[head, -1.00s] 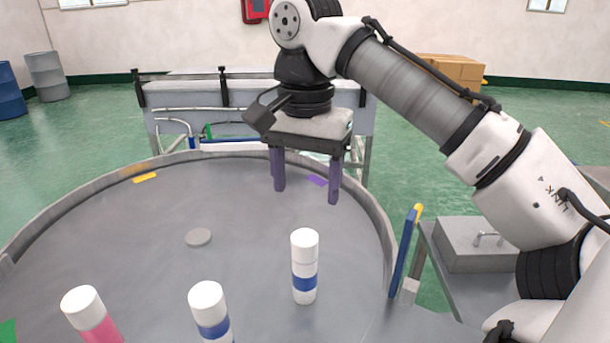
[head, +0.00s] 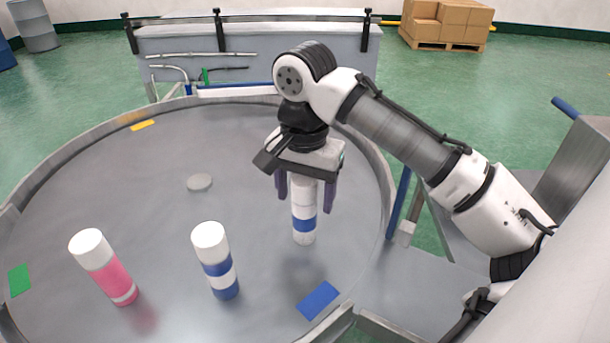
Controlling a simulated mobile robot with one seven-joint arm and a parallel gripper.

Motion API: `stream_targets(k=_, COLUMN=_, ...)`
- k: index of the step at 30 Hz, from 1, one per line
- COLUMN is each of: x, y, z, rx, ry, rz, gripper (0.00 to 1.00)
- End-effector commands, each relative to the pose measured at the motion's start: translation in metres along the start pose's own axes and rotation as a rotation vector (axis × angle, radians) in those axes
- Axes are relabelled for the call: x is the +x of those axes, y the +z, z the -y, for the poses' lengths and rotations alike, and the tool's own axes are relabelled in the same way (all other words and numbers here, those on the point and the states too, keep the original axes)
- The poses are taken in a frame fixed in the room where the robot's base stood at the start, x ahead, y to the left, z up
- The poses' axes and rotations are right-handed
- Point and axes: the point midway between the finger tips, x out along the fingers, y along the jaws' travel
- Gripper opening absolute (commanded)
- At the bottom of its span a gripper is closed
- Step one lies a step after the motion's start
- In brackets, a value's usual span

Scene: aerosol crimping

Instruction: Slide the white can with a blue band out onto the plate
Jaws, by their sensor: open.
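The white can with a blue band (head: 303,225) stands upright on the round grey table (head: 160,215), right of its middle. My gripper (head: 305,203) is open and points down over this can. One finger shows on each side of its upper part, and the palm hides the top. I cannot tell whether the fingers touch it. A flat grey plate (head: 425,290) lies at the right front, by the end of the table's rim.
A white can with two blue bands (head: 218,265) and a pink can with a white top (head: 104,268) stand to the left. A small grey disc (head: 199,182) lies behind them. A blue patch (head: 318,300) marks clear table in front. A raised rim (head: 377,170) edges the table.

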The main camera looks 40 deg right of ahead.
Motion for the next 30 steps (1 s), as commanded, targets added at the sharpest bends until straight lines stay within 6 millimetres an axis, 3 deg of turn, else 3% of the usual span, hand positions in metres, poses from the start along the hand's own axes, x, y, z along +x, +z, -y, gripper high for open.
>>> stream_targets(k=8, x=0.0015, y=-0.0001, z=-0.0002, rx=0.000, ry=0.000, rz=0.000, gripper=0.66)
stream_targets(k=21, x=0.0011, y=-0.0002, z=-0.0002, rx=0.000, ry=0.000, rz=0.000, gripper=0.13)
stream_targets(k=30, x=0.0004, y=-0.0046, z=0.0022, rx=-0.003, ry=0.000, rz=0.001, gripper=0.13)
